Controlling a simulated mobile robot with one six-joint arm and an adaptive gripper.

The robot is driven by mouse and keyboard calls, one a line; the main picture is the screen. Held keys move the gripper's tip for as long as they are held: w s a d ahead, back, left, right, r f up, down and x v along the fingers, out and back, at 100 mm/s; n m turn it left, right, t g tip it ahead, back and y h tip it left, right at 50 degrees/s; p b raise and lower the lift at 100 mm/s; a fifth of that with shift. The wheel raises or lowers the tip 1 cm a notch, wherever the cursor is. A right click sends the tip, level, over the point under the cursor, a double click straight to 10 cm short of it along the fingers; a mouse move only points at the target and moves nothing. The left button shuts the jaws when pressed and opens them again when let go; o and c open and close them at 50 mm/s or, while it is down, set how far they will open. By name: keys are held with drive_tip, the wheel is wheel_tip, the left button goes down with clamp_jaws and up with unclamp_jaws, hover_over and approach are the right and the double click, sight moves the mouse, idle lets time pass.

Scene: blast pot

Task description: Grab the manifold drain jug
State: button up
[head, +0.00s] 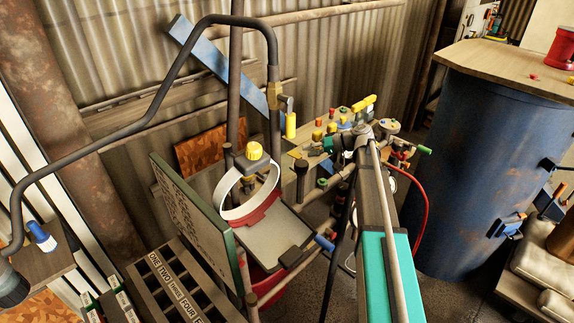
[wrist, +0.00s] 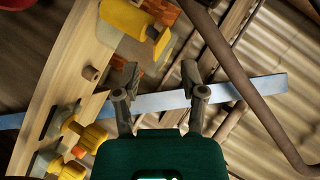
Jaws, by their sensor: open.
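I cannot surely tell which thing is the manifold drain jug. A red vessel (head: 266,284) sits low under the pipework in the head view, mostly hidden. In the wrist view a yellow body (wrist: 124,18) with a knobbed cap lies at the top, beyond my fingers. My gripper (wrist: 160,78) is open, with nothing between its fingers. In the head view its dark green body is small among the valves, and its fingertips are hard to make out.
A bent dark pipe (head: 140,98) arches across the left. A green-edged board (head: 195,215) and a slotted, labelled rack (head: 180,285) stand at front left. A blue drum (head: 480,165) stands right. A red hose (head: 426,200) hangs by my arm. Yellow valve knobs (wrist: 92,137) crowd the wrist view's left.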

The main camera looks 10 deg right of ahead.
sight(295, 155)
drive_tip(key=shift+w+a+f, duration=0.1)
drive_tip(key=shift+a, duration=0.25)
drive_tip(key=b+x, duration=0.2)
drive_tip(key=x, duration=0.3)
drive_tip(key=shift+f, duration=0.2)
idle(0.6)
clamp_jaws()
